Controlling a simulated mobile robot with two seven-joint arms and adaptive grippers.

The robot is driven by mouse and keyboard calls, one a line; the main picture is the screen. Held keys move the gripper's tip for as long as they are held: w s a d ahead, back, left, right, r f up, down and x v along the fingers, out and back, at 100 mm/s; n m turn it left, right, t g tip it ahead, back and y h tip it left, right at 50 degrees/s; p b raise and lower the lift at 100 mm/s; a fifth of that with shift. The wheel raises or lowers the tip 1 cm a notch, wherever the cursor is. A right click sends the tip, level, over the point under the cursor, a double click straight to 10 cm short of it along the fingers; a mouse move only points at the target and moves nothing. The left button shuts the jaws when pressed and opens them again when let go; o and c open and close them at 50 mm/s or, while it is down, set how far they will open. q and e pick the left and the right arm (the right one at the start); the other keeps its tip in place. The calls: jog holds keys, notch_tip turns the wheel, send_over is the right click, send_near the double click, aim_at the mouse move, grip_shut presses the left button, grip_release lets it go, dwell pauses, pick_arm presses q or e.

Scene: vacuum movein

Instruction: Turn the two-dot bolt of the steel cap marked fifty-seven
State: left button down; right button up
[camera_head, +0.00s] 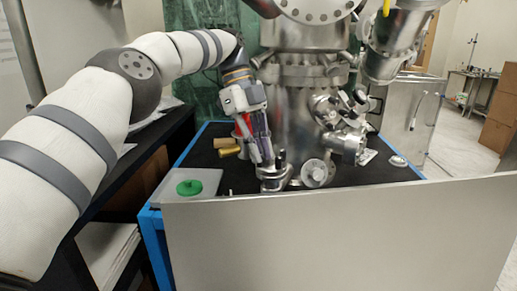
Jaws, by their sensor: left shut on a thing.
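A steel cap (273,180) is on the dark bench top, at the foot of the large steel chamber (290,115). A short dark post (282,158) stands up at its far side. The number and dots are too small to read. My left gripper (259,162) comes down from the upper left with its fingertips at the left part of this cap. It is shut on a small part there, which the fingers mostly hide; I cannot tell which bolt it is. My right gripper is out of view.
A round steel flange (316,173) and a valve assembly (345,135) stand to the right. A green disc (189,187) lies on a grey plate at the left. Brass-coloured pieces (228,148) lie behind the gripper. A large grey panel (340,235) blocks the front.

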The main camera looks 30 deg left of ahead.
pick_arm(q)
jog(key=c, duration=1.9)
grip_release()
